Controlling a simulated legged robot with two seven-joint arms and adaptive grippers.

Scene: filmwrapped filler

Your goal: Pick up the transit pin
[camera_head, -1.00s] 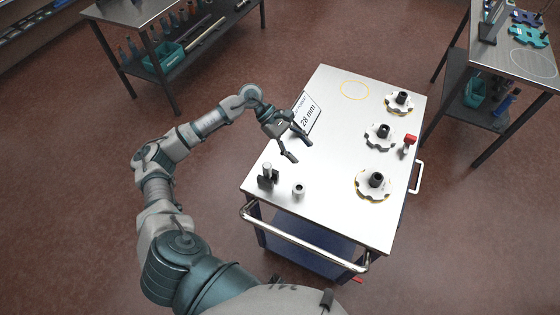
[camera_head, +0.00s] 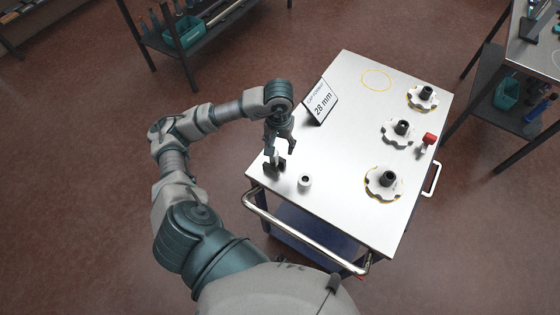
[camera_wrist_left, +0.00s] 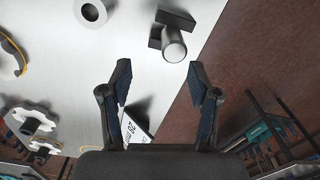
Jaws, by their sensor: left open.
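A grey cylinder with a rounded end (camera_wrist_left: 174,46) stands at a black block (camera_head: 274,168) near the table's front left corner. A red-topped pin-like piece (camera_head: 428,140) stands at the table's right edge. I cannot tell for certain which of these is the transit pin. My left gripper (camera_head: 281,149) is open and empty, pointing down just behind and above the black block, and partly hides the cylinder. In the left wrist view the cylinder lies beyond the open fingertips (camera_wrist_left: 158,68), slightly right of centre, not between them. My right gripper is not in view.
A white ring (camera_head: 305,181) sits right of the block. A tilted "28 mm" sign (camera_head: 321,101) stands behind the gripper. Several scalloped star wheels (camera_head: 384,183) with black hubs line the right side. The metal tabletop (camera_head: 345,150) is clear in the middle.

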